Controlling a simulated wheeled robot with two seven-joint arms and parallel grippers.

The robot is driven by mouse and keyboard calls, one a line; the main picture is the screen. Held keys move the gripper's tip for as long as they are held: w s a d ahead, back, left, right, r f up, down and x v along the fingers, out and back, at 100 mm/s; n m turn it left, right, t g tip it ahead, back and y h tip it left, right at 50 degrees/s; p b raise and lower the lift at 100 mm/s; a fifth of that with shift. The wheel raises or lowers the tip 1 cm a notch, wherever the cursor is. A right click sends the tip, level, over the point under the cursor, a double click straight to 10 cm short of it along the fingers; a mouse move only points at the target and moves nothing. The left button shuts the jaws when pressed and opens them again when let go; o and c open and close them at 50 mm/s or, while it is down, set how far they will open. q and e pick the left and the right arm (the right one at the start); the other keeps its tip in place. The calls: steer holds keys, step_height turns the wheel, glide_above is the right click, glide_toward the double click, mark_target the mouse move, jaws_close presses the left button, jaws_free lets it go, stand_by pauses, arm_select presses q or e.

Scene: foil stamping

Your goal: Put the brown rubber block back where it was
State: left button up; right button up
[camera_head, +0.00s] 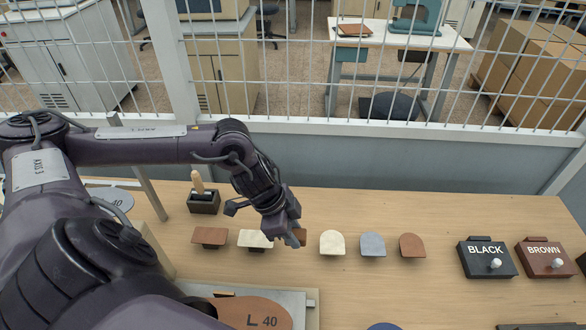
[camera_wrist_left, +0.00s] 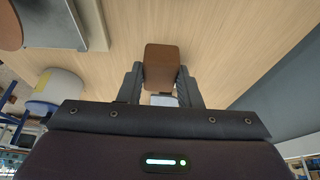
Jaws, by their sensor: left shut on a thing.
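My left gripper (camera_head: 292,238) is over the table, in the row of small blocks. It is shut on a brown block (camera_wrist_left: 163,66), which sits between the two fingers in the left wrist view. In the head view only a small part of this block (camera_head: 301,235) shows beside the fingers. I cannot tell whether it touches the table. Left of the gripper stand a flat-topped brown block (camera_head: 208,235) and a cream one (camera_head: 252,238). To the right are rounded cream (camera_head: 332,242), grey (camera_head: 373,243) and brown (camera_head: 412,245) pieces. My right gripper is out of view.
A dark holder with a wooden-handled tool (camera_head: 203,203) stands behind the row. BLACK (camera_head: 485,258) and BROWN (camera_head: 545,258) boxes with knobs are at the right. A brown "L 40" sole piece (camera_head: 252,312) lies in front. A wire fence (camera_head: 390,128) runs behind the table.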

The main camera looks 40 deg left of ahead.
arm_select(q)
step_height(320, 180, down, 8)
steer(key=shift+r+p, duration=0.15)
steer(key=shift+p, duration=0.2)
steer(key=o, duration=0.9)
steer(key=shift+o, duration=0.2)
steer(key=b+v, duration=0.1)
steer(key=v, duration=1.1)
steer(key=shift+d, duration=0.15)
